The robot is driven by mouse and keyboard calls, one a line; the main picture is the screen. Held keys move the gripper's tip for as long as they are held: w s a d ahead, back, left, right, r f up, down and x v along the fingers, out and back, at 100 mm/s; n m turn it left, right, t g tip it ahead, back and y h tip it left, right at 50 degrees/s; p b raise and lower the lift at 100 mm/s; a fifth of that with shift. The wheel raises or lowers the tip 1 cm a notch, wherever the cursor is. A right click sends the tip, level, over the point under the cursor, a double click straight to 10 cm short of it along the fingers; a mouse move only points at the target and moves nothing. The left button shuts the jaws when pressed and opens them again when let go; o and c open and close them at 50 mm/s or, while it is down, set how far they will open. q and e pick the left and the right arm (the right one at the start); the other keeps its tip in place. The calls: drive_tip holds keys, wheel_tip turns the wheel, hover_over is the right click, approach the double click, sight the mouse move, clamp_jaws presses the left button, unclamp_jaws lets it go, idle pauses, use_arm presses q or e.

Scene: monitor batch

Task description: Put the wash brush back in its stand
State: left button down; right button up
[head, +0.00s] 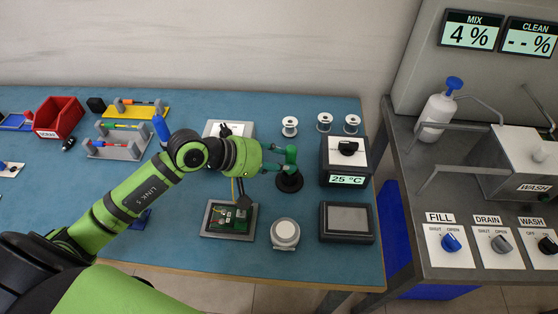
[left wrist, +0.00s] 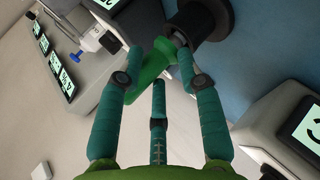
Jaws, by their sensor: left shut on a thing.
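My left gripper (head: 284,160) is over the blue table, just above a round black stand (head: 289,183). The left wrist view shows its teal fingers (left wrist: 158,75) closed around a green brush (left wrist: 150,68). The brush lies slanted between the fingers, one end toward the black stand (left wrist: 183,22) at the top. I cannot tell whether that end is inside the stand or only beside it. In the head view the brush is hard to separate from the fingers. My right gripper is not in view.
A black box reading 25 °C (head: 346,163) stands close right of the stand. A round white-topped device (head: 285,233), a circuit board in a frame (head: 230,221) and a dark grey pad (head: 346,222) lie nearer. White spools (head: 290,126) stand behind. A metal wash bench (head: 450,180) is at right.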

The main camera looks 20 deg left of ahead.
use_arm(q)
drive_tip(key=shift+f, duration=0.15)
idle(0.3)
drive_tip(key=shift+f+b, duration=0.2)
drive_tip(key=shift+b, duration=0.25)
wheel_tip(320, 180, up, 3)
drive_tip(key=shift+r+p, duration=0.15)
drive_tip(key=shift+p, duration=0.35)
idle(0.3)
drive_tip(key=shift+f+b, duration=1.3)
drive_tip(key=shift+b, duration=0.2)
drive_tip(key=shift+f, duration=0.2)
drive_tip(key=shift+f+b, duration=0.2)
drive_tip(key=shift+b, duration=0.3)
drive_tip(key=c, duration=0.7)
unclamp_jaws()
drive_tip(key=shift+r, duration=0.1)
drive_tip(key=shift+c, duration=0.2)
